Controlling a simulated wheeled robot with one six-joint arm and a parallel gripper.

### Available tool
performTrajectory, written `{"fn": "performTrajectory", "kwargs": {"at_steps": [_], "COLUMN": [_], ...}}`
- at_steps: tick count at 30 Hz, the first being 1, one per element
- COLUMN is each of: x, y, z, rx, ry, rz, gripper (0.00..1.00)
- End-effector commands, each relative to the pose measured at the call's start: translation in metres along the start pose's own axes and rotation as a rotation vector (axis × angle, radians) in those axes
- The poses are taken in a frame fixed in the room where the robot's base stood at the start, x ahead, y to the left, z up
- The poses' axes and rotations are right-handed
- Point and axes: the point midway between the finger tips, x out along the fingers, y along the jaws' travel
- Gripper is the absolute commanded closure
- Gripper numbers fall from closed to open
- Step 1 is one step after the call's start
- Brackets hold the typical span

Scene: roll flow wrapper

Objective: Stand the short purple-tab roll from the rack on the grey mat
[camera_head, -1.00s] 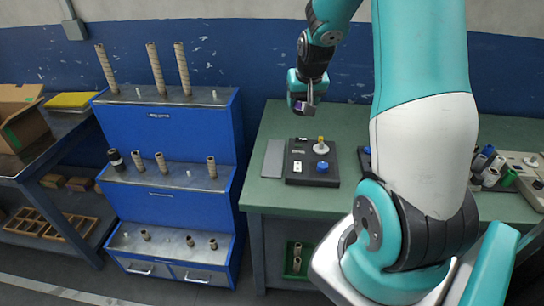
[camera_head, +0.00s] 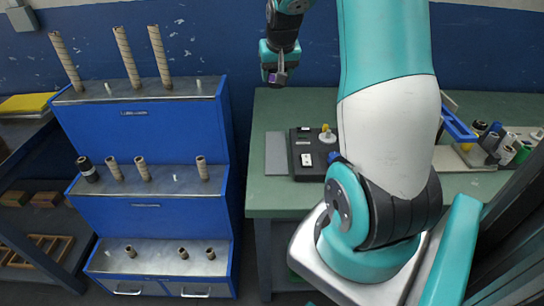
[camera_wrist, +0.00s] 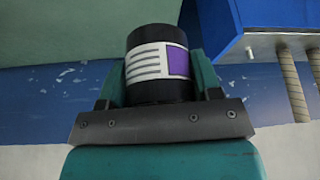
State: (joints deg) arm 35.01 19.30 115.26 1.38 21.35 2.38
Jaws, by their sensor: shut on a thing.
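My gripper (camera_head: 277,78) is shut on the short purple-tab roll, a black roll with a white label and a purple block. In the wrist view the roll (camera_wrist: 157,62) sits between the jaws, and its label faces the camera. In the head view only a small purple patch of it shows at the jaws. The gripper is raised near the back left of the green bench. The grey mat (camera_head: 277,153) lies flat and bare on the bench's left part, nearer the camera than the gripper and below it.
A black device (camera_head: 308,150) with knobs stands right beside the mat. The blue stepped rack (camera_head: 140,130) with cores on pegs and one black roll (camera_head: 87,169) is at the left. My arm covers the bench's middle. Several rolls (camera_head: 495,145) stand at the bench's right.

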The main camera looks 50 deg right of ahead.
Motion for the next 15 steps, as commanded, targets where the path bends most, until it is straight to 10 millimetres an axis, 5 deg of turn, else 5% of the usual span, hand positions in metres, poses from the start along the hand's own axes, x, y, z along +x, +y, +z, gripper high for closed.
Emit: {"fn": "performTrajectory", "kwargs": {"at_steps": [11,15], "x": [0.041,0.070], "y": [0.001,0.001], "z": [0.019,0.033], "rx": [0.002,0.002], "ry": [-0.004,-0.009], "rz": [0.001,0.001], "gripper": [0.69,0.69]}}
